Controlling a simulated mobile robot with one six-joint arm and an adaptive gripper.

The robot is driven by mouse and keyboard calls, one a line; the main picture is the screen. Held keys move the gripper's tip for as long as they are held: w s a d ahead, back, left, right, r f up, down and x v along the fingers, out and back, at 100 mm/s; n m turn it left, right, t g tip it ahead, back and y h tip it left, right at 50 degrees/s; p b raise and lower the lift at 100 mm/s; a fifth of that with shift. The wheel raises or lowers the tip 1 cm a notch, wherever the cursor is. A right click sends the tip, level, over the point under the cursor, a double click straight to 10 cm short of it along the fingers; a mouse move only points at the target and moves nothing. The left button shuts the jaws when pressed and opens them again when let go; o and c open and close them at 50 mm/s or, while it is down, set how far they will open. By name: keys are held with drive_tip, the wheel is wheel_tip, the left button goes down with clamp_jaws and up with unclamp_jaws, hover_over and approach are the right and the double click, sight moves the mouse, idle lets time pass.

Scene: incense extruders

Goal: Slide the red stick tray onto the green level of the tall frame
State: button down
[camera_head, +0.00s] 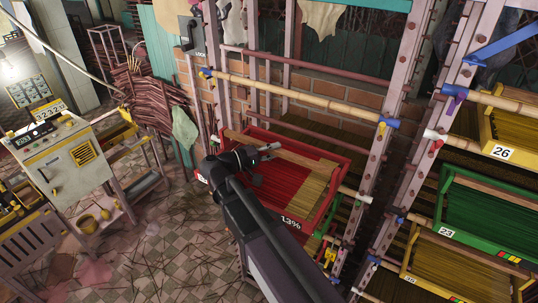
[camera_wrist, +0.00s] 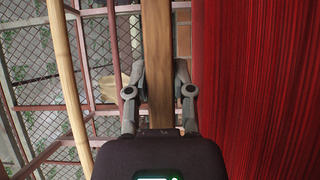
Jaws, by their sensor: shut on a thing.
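The red tray (camera_head: 333,203) holds red sticks on its left and tan sticks on its right. It sits at the front of the tall frame (camera_head: 372,150); I cannot tell whether it rests on rails. My gripper (camera_head: 262,153) is shut on the tray's wooden bar, above the sticks. In the wrist view my gripper (camera_wrist: 158,92) has one finger on each side of the wooden bar (camera_wrist: 157,40), with red sticks (camera_wrist: 255,90) to the right.
A bamboo pole (camera_head: 300,95) crosses the frame above the tray. A green tray (camera_head: 480,215) and yellow tray 26 (camera_head: 503,152) sit in the right rack. A control machine (camera_head: 65,160) and a bundle of sticks (camera_head: 150,100) stand left.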

drive_tip(key=w+d+f+b, duration=0.2)
drive_tip(key=w+d, duration=1)
drive_tip(key=w, duration=0.4)
drive_tip(key=shift+w+f+b, duration=0.3)
idle(1.1)
idle(0.3)
drive_tip(key=shift+c, duration=2)
unclamp_jaws()
drive_tip(key=o, duration=0.3)
drive_tip(key=shift+s, duration=0.15)
